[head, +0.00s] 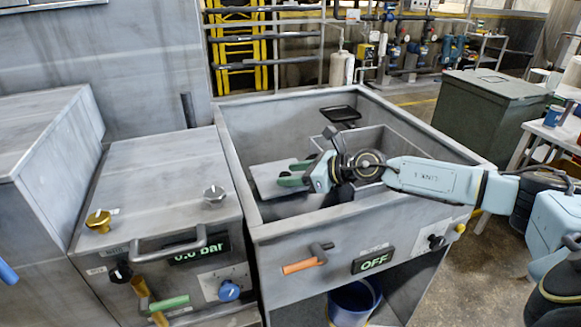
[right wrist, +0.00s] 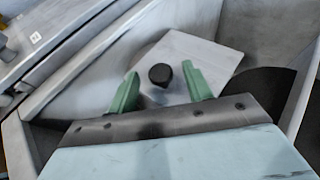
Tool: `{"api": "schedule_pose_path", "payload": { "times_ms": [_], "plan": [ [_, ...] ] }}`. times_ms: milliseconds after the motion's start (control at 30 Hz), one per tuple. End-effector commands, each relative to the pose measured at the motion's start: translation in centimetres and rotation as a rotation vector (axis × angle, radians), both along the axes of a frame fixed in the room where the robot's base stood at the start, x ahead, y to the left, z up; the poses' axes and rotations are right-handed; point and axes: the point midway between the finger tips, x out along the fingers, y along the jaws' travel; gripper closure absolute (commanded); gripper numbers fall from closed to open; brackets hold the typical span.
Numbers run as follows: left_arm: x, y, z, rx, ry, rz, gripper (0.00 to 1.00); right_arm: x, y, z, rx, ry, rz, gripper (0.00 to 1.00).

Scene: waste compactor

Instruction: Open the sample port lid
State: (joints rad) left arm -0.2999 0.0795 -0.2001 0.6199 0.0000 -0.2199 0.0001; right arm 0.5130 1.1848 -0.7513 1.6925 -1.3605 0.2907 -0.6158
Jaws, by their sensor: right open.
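A flat grey square plate with a round black knob, which looks like the sample port lid (right wrist: 200,55), lies inside the open grey bin. It also shows in the head view (head: 264,181), lying flat, partly hidden by my right gripper. The black knob (right wrist: 160,75) appears between the fingers in the right wrist view; I cannot tell how far it is from them. My right gripper (head: 284,174) is open, its green fingers (right wrist: 160,71) apart on either side of the knob with gaps. My left gripper is not in view.
The bin's grey walls (head: 232,160) surround the right gripper. Its front has an orange handle (head: 300,266) and an OFF display (head: 373,261). A console with a bar handle (head: 168,246) and knobs stands at left. A dark green crate (head: 490,110) stands at right.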

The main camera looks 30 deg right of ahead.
Motion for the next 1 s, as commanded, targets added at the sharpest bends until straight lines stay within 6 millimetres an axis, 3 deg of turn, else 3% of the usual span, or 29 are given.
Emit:
{"api": "schedule_pose_path", "payload": {
  "times_ms": [433, 833, 1000],
  "plan": [
    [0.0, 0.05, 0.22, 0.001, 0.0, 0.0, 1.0, 0.81, 0.55, -0.41, -0.001, 0.0, 0.0, 0.5],
    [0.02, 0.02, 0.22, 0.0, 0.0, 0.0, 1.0, 0.79, 0.53, -0.38, -0.001, 0.0, 0.0, 1.0],
    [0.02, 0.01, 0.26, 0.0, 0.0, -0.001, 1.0, 0.82, 0.56, -0.34, 0.0, 0.001, 0.001, 1.0]
  ]
}}
